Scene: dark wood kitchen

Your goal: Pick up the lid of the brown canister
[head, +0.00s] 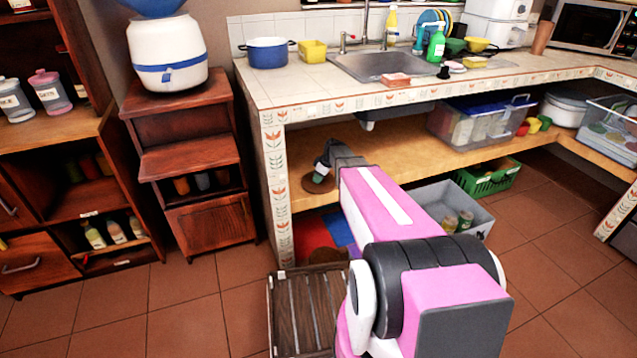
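My pink arm reaches forward over the floor to the lower shelf under the tiled counter. My gripper (321,173) is small and dark at the far end, pointing down just above a brown round thing (313,186) on that shelf. This may be the brown canister or its lid; the gripper covers part of it. I cannot tell whether the gripper touches it or how its fingers stand. A second brown rounded thing (327,255) shows lower down, partly hidden by my arm. A brown cylinder (542,38) stands on the counter near the microwave; no separate lid is clear on it.
The counter edge (330,112) lies above the shelf, with a tiled post (277,190) left of my gripper. A slatted wooden crate (305,310) and a grey bin (452,206) flank my arm. Clear plastic boxes (480,120) stand right on the shelf. Floor at left is clear.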

